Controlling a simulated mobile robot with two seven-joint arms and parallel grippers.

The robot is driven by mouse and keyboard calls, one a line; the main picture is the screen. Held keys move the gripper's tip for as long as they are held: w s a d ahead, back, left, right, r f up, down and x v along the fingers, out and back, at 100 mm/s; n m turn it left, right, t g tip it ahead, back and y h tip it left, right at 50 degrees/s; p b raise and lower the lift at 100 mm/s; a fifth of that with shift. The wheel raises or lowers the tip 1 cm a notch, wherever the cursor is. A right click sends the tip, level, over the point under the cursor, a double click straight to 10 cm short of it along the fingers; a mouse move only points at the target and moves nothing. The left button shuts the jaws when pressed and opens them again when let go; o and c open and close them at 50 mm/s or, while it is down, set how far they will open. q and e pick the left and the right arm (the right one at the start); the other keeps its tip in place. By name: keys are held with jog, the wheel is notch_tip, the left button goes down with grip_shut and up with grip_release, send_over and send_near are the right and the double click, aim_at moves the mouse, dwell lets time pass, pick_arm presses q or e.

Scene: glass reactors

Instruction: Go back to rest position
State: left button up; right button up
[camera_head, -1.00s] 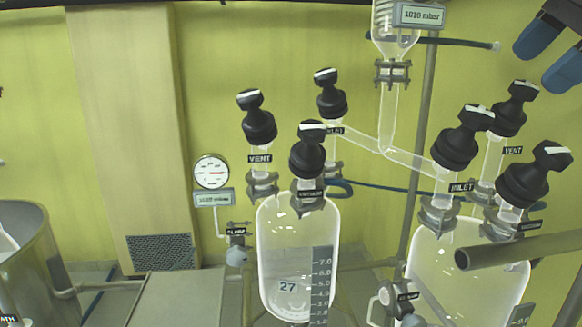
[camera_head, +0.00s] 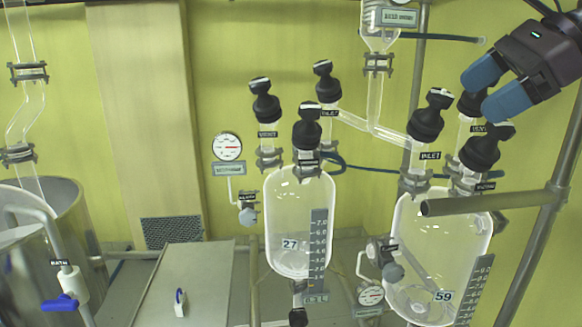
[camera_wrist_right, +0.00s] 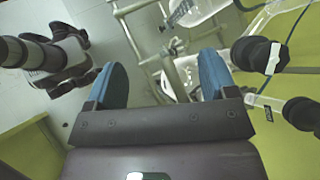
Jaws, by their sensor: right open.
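My right gripper (camera_head: 494,92) is at the upper right of the head view, with two blue fingers spread and nothing between them. It is in front of the upper parts of the right glass reactor (camera_head: 418,235), marked 59, and partly hides a black valve knob there. In the right wrist view my right gripper (camera_wrist_right: 168,85) also shows open, with its fingers apart and floor and frame tubes beyond. The left glass reactor (camera_head: 283,205), marked 27, hangs in the middle of the head view. My left gripper is not in the head view.
Black valve knobs labelled VENT and INLET top both reactors. A horizontal grey tube (camera_head: 490,204) crosses in front of the right reactor. A steel vessel (camera_head: 75,215) with a blue-handled tap (camera_head: 60,303) stands at the left. A grey box (camera_head: 190,270) stands near the middle.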

jog(key=w+a+f+m+t+y, duration=0.1)
jog(key=a+f+m+t+y, duration=0.1)
jog(key=a+f+m+y, duration=0.75)
jog(key=s+d+f+m+t+h, duration=0.1)
jog(key=d+f+m+t+h, duration=0.4)
jog(key=f+m, duration=0.55)
jog(key=s+d+f+m+t+h, duration=0.1)
jog(key=d+f+m+t+h, duration=0.15)
jog(key=f+m+h, duration=0.8)
jog(key=s+d+f+m+t+h, duration=0.15)
jog(key=d+f+m+h, duration=0.35)
jog(key=m, duration=0.9)
jog(key=s+a+f+m+g+y, duration=0.3)
jog(key=s+f+m+g, duration=0.7)
jog(key=s+f, duration=1.05)
jog(key=w+f+n+t, duration=0.2)
jog(key=w+f+t, duration=0.3)
jog(key=f, duration=0.3)
jog(key=shift+w+a+t, duration=0.3)
jog(key=shift+a, duration=0.1)
